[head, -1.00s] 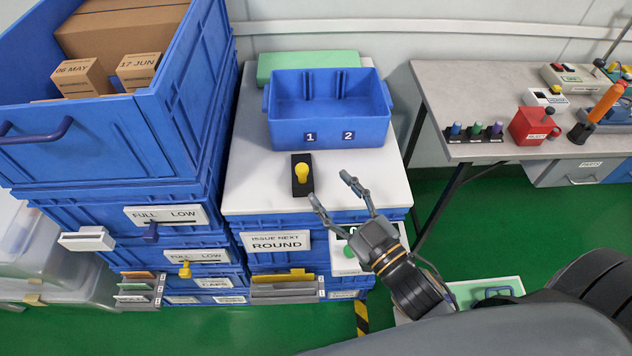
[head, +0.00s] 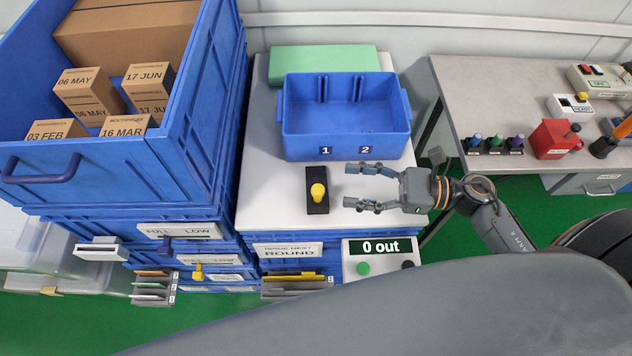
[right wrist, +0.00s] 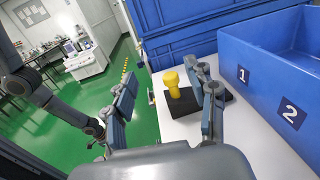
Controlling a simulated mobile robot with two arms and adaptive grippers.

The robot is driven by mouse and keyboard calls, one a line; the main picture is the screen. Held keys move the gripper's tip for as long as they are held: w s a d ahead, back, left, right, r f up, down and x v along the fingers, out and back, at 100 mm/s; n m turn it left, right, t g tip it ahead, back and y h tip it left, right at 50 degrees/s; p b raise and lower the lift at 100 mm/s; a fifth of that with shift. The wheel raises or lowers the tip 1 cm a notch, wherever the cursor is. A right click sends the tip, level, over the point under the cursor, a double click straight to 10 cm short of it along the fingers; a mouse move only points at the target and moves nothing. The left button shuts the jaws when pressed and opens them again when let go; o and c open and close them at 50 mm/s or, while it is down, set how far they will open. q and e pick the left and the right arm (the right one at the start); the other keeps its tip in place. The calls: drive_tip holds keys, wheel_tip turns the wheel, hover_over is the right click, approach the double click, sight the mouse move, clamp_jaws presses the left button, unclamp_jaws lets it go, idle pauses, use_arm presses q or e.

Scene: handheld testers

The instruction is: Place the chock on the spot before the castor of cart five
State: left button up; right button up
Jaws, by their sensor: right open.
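I can make out no chock, cart five or castor in these views. A yellow knob-shaped piece (head: 318,193) stands upright on a black base (head: 317,207) on the white top; it also shows in the right wrist view (right wrist: 173,86). My right gripper (head: 353,187) is open and empty, just right of the yellow piece, its fingers pointing left towards it. In the right wrist view the yellow piece appears beyond the opening of the gripper (right wrist: 160,78), closer to the right finger. My left gripper is not in view.
A blue bin (head: 300,143) marked 1 and 2 stands behind the gripper. A "0 out" display box (head: 378,262) is at the front. Blue crates with dated cartons (head: 68,92) rise at left. A grey bench (head: 500,85) with small devices is at right.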

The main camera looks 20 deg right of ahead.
approach(320, 199)
drive_tip(key=x, duration=0.3)
drive_tip(key=shift+w+a+f, duration=0.1)
drive_tip(key=shift+w+a, duration=0.05)
drive_tip(key=shift+a, duration=0.25)
drive_tip(key=p+x, duration=0.2)
drive_tip(key=x, duration=0.3)
drive_tip(key=shift+w+a, duration=0.2)
drive_tip(key=shift+a, duration=0.05)
drive_tip(key=shift+w+a+p, duration=0.2)
drive_tip(key=shift+a+p, duration=0.1)
drive_tip(key=shift+a, duration=0.15)
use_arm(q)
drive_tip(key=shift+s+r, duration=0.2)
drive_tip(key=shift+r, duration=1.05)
use_arm(e)
clamp_jaws()
